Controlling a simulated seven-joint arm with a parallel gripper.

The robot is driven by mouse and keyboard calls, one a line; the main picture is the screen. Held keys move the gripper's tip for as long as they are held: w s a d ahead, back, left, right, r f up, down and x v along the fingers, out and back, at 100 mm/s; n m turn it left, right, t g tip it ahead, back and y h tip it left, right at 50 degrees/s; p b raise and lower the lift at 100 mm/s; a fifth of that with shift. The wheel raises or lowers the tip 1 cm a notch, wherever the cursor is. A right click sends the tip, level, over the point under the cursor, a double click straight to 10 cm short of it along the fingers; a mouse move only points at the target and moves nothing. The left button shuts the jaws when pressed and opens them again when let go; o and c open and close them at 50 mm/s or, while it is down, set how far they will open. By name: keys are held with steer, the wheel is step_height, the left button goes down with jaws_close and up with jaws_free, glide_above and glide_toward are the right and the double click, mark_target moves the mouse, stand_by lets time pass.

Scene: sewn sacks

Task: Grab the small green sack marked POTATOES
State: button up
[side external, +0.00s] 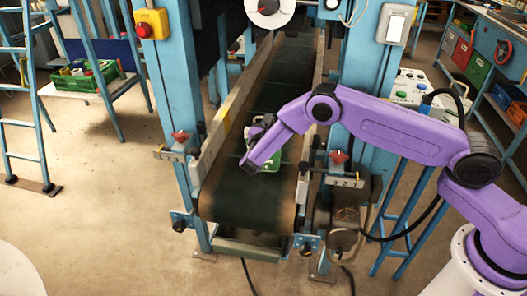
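A small green sack (270,167) lies on the dark conveyor belt (240,205), near its front end. Only part of it shows beside and behind the end of my arm. Any lettering on it is too small to read. My gripper (250,161) is over the belt, pointing down and to the left, right at the sack in the picture. The view does not show whether it touches the sack. Its fingers are too small and overlapped to tell whether they are open or shut.
Side rails and blue posts (176,95) stand close on both sides of the belt. A green crate (85,77) sits on a stand at left, beside a blue ladder (22,95). The floor at front left is mostly clear.

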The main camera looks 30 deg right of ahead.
jaws_close()
stand_by(1.4)
